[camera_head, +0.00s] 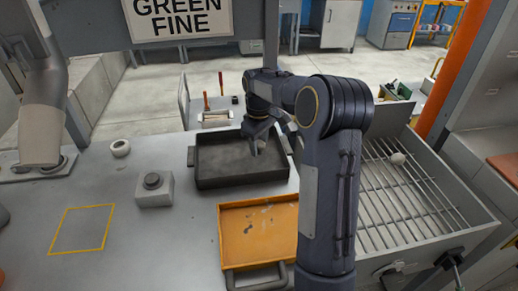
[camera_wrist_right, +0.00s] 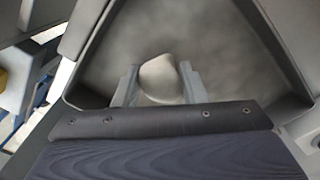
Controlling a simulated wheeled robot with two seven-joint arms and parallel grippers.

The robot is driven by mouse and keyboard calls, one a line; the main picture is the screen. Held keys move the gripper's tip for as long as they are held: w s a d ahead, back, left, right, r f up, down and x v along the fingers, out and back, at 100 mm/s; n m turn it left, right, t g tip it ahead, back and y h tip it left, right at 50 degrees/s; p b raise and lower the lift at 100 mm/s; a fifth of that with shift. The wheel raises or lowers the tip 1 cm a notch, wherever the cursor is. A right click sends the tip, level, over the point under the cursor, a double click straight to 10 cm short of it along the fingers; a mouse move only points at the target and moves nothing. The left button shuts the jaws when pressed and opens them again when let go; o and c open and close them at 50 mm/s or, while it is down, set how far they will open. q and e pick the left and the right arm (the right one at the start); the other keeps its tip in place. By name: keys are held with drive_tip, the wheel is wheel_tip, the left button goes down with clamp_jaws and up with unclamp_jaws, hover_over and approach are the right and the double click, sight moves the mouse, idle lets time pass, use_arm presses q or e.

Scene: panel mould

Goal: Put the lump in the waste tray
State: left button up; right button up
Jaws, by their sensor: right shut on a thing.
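My right gripper (camera_head: 257,146) reaches down over the dark, walled tray (camera_head: 205,182) in the middle of the bench. In the right wrist view its two fingers are shut on a pale, rounded lump (camera_wrist_right: 159,78). Grey tray floor and sloping walls show behind the lump; I cannot tell whether the lump touches the floor. An orange tray (camera_head: 240,251) with a dark handle stands in front of the dark tray, its right part hidden by my right arm. I cannot tell from its looks alone which one is the waste tray. My left gripper is not in view.
A barred metal bin (camera_head: 375,205) stands at the right, with a pale lump (camera_head: 397,158) on its bars. A grey block with a dark knob (camera_head: 153,182) and a white ring (camera_head: 120,148) stand left of the dark tray. The yellow-outlined square (camera_head: 82,229) is empty.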

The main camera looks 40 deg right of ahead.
sight(259, 143)
drive_tip(key=shift+f, duration=1.05)
drive_tip(key=shift+f, duration=0.25)
drive_tip(key=o, duration=1)
drive_tip(key=shift+o, duration=0.2)
drive_tip(key=shift+r, duration=0.1)
wheel_tip(259, 143, up, 12)
drive_tip(key=shift+s+r+p, duration=0.1)
drive_tip(key=shift+r+p, duration=0.1)
drive_tip(key=shift+p, duration=0.25)
